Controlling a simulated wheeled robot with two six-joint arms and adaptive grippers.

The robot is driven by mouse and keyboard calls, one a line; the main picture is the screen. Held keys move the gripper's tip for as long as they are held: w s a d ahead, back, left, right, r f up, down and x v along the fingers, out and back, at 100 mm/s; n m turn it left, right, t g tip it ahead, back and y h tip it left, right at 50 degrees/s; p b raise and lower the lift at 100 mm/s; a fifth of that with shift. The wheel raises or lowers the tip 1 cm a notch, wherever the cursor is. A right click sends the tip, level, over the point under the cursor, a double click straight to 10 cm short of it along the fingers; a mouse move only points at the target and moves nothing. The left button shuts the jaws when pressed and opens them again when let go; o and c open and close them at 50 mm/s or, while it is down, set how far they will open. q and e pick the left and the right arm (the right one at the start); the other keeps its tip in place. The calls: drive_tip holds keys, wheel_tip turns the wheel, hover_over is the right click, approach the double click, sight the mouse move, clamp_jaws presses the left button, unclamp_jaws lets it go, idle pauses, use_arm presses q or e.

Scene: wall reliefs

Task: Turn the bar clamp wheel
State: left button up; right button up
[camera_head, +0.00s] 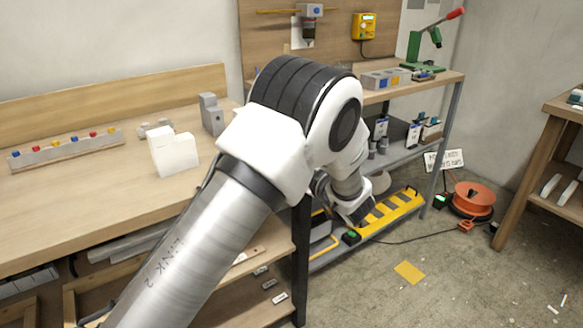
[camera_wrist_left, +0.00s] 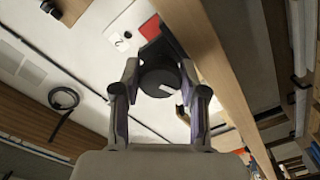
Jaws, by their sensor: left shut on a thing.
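The bar clamp wheel appears to be the dark round knob (camera_wrist_left: 158,82) between my left fingers in the left wrist view. It sits at the end of a dark angular part (camera_wrist_left: 168,45). My left gripper (camera_wrist_left: 161,70) is shut on it, one finger on each side. A light mark shows on the near face of the knob. In the head view my left arm reaches across the middle and bends down past the bench end. The wheel cannot be made out there, and the gripper's fingertips are hard to see. My right gripper is in neither view.
A wooden beam (camera_wrist_left: 225,75) runs close to the right finger in the wrist view. The workbench (camera_head: 60,205) fills the left, with a white block (camera_head: 173,153) near my arm. A yellow-and-black unit (camera_head: 385,215) and an orange cable reel (camera_head: 473,198) stand beyond the arm.

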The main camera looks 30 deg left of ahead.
use_arm(q)
drive_tip(key=n+b, duration=0.1)
drive_tip(key=n, duration=0.1)
drive_tip(key=n+b, duration=0.1)
drive_tip(key=b, duration=0.1)
drive_tip(key=shift+f+n, duration=0.2)
drive_tip(key=shift+n, duration=0.2)
drive_tip(key=shift+r+n+b, duration=0.1)
drive_tip(key=shift+n+b, duration=0.45)
drive_tip(key=shift+n, duration=0.05)
drive_tip(key=o, duration=1.1)
drive_tip(key=shift+o, duration=0.2)
drive_tip(key=shift+r, duration=0.15)
